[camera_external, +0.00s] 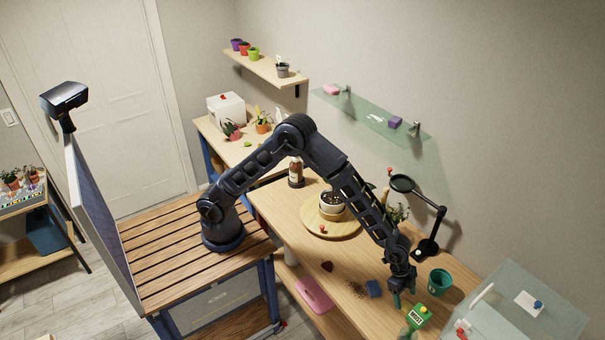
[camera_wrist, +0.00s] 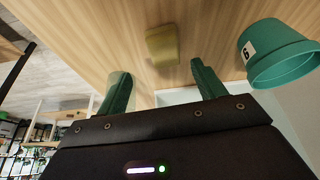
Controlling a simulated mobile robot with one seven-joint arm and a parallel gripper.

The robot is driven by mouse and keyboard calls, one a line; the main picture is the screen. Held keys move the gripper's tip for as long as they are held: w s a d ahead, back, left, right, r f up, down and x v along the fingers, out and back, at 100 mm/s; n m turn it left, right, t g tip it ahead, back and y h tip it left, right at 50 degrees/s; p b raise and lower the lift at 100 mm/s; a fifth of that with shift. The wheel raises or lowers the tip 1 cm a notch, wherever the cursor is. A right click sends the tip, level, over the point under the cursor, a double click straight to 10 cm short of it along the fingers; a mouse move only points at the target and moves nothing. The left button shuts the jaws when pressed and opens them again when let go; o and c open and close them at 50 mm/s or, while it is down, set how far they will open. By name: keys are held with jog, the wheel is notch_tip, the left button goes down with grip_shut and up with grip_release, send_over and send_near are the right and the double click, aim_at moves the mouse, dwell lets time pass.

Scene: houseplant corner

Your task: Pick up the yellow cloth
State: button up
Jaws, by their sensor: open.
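The yellow cloth (camera_wrist: 162,46) shows in the wrist view as a small folded, dull yellow piece on the wooden table. It lies beyond my fingertips, roughly centred between them, and neither finger touches it. I cannot make it out in the external view, where the gripper may hide it. My gripper (camera_wrist: 160,78) has two green fingers spread apart with nothing between them. In the external view my gripper (camera_external: 404,296) points down over the right end of the table.
A teal pot (camera_wrist: 280,52) numbered 6 is right of the cloth; the external view shows the pot (camera_external: 440,283) close to my gripper. A green device (camera_external: 418,317), a blue block (camera_external: 373,288) and spilled soil (camera_external: 355,288) are nearby. A black magnifier lamp (camera_external: 428,246) stands behind.

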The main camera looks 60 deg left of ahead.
aim_at(408, 308)
jog(key=shift+w+x, duration=0.15)
jog(key=shift+x, duration=1.4)
jog(key=shift+w+x, duration=0.2)
jog(key=shift+x, duration=1.4)
jog(key=shift+a, duration=0.2)
jog(key=c, duration=1.1)
jog(key=shift+o, duration=0.2)
